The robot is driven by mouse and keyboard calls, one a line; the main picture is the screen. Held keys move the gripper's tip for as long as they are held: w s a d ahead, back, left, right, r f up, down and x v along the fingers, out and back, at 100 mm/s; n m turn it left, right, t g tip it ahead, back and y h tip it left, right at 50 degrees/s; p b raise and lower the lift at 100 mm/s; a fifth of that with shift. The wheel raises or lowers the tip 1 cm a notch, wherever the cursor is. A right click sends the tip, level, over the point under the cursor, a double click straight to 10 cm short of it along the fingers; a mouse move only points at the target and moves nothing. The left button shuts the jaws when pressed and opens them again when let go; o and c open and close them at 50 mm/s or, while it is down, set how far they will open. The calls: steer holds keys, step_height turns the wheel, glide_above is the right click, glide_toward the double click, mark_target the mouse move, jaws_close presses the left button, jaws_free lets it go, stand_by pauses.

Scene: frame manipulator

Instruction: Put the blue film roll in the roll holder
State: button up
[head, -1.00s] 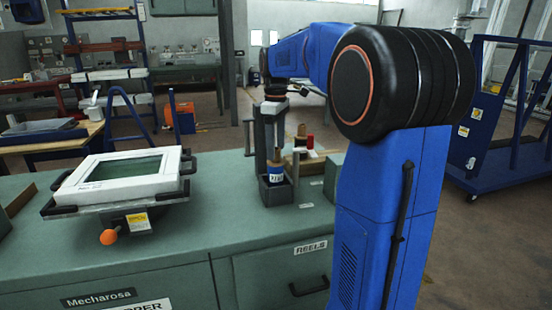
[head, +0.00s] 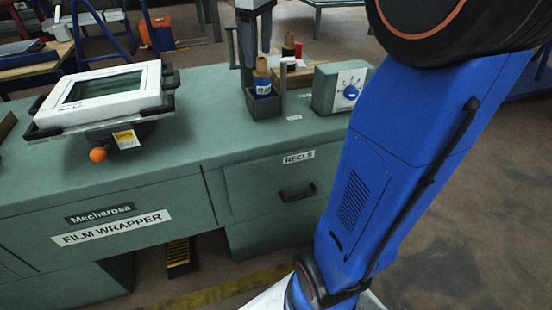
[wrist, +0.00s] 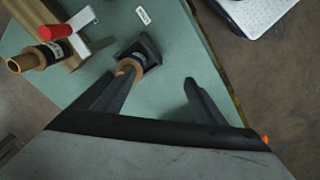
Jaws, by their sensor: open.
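A film roll (head: 262,83) with a brown core and a blue-and-white label stands upright in a small dark grey open box (head: 264,106) on the green bench. In the wrist view the roll (wrist: 131,65) and the box (wrist: 149,50) show ahead of my fingers, with the roll closer to the left finger. My gripper (head: 256,48) is open and empty, its dark fingers pointing down close behind and above the roll. In the wrist view my gripper (wrist: 148,82) has a wide gap between its fingertips. Whether a finger touches the roll cannot be told.
Beside the box is a wooden rack (wrist: 76,52) with a red-handled part (wrist: 57,31) and another brown-cored roll (wrist: 35,57) with a black band. A green box with a dial (head: 341,89) stands to the right. A white screen unit (head: 101,94) is at left. The front bench top is clear.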

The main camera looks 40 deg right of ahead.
steer(key=s+a+f+m+t, duration=0.2)
steer(key=s+a+f, duration=0.3)
steer(key=s+f, duration=0.4)
steer(key=s+a+f+m+t, duration=0.1)
steer(key=s+a+f+m, duration=0.3)
steer(key=s+f, duration=0.5)
steer(key=s+a, duration=0.2)
steer(key=s, duration=0.4)
steer(key=shift+f+t, duration=0.4)
steer(key=shift+c, duration=0.4)
